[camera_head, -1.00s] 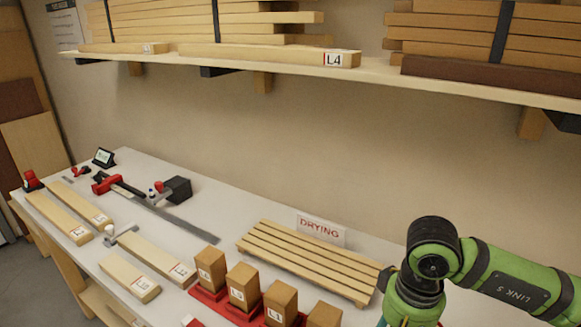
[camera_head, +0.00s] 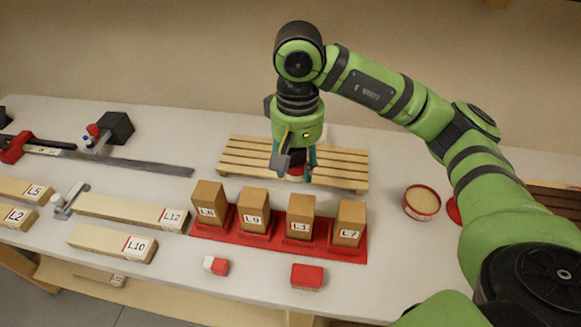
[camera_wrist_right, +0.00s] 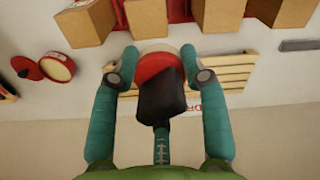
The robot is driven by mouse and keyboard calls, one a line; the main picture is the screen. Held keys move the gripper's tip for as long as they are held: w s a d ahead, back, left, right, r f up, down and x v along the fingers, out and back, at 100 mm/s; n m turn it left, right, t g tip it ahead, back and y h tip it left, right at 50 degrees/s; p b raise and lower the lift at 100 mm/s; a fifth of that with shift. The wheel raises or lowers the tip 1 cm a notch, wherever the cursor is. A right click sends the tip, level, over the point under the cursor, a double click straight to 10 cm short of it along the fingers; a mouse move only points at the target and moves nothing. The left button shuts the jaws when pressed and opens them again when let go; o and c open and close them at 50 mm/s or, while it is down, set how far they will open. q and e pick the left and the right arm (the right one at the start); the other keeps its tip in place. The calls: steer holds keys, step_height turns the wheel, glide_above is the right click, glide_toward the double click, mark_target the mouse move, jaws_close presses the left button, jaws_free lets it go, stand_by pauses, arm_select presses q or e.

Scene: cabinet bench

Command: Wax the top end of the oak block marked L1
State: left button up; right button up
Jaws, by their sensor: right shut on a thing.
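The oak block whose label looks like L1 (camera_head: 300,221) stands upright, third from the left, on a red base (camera_head: 351,254). Its plain top end faces up. My right gripper (camera_head: 294,168) hangs over the slatted rack behind the blocks, apart from them. It is shut on a red-and-cream applicator (camera_wrist_right: 157,64), which also shows as a bit of red in the head view. A dark part of it, perhaps a handle, lies between the fingers. An open round tin (camera_head: 424,201) with pale contents, probably wax, stands right of the blocks. My left gripper is out of view.
Blocks L9 (camera_head: 253,212) and L7 (camera_head: 348,224) stand close beside L1. The slatted rack (camera_head: 240,152) lies behind. A red lid (camera_head: 453,210) is beside the tin, partly behind my arm. A red block (camera_head: 307,276) and a red-and-white one (camera_head: 215,266) lie in front.

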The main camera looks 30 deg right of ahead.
mark_target(297, 198)
steer(key=shift+f, duration=0.3)
steer(key=shift+s+d+f+b, duration=0.2)
steer(key=shift+d+f+b, duration=0.05)
steer(key=shift+f+b, duration=0.35)
step_height(297, 198, down, 3)
steer(key=shift+w+a+r+b, duration=0.1)
steer(key=shift+b, duration=0.55)
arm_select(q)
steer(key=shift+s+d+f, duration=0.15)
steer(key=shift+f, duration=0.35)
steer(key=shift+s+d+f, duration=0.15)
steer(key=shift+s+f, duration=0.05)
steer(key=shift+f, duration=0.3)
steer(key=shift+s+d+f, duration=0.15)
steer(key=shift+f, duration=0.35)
arm_select(e)
steer(key=shift+f, duration=0.65)
arm_select(q)
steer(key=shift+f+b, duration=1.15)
steer(key=shift+b, duration=0.3)
arm_select(e)
steer(key=shift+f, duration=1.05)
